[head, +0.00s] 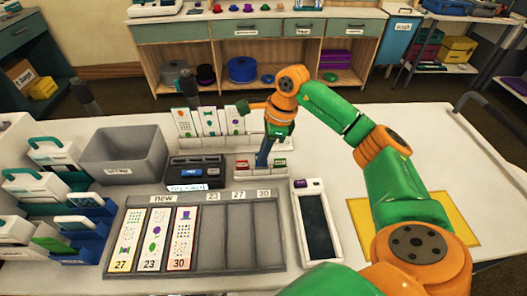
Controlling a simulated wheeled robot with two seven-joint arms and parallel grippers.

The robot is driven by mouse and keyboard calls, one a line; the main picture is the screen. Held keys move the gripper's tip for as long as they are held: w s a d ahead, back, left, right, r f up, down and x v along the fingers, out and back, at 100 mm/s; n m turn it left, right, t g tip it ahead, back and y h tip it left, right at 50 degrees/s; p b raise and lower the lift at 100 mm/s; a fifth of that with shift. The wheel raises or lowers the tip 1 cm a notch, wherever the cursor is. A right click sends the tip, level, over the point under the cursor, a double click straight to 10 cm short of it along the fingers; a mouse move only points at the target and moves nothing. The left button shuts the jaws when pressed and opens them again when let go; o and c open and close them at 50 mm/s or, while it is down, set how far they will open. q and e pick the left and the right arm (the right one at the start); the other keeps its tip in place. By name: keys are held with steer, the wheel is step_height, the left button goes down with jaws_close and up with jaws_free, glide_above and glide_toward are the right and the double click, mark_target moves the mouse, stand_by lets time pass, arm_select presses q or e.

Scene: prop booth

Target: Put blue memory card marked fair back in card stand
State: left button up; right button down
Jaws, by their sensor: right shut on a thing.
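My right gripper (268,143) points down over the middle of the table. It is shut on a narrow blue piece, seemingly the blue memory card (264,153); its marking is too small to read. The card's lower end is at or just above the low white card stand (260,178); I cannot tell whether it touches. My left gripper is not in view.
Tall printed cards (210,122) stand upright behind. A black device (196,171) and a grey bin (124,152) are to the left. A grey tray (236,230) with tall cards and a white tablet (316,225) are in front. The table's right side has free room.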

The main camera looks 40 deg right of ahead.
steer(key=shift+f+b, duration=0.75)
steer(key=shift+f, duration=0.4)
steer(key=c, duration=0.9)
jaws_free()
steer(key=shift+c, duration=0.2)
steer(key=w+v, duration=0.1)
steer(key=v, duration=0.6)
steer(key=shift+s+b, duration=0.4)
steer(key=shift+s, duration=0.05)
steer(key=shift+r, duration=0.1)
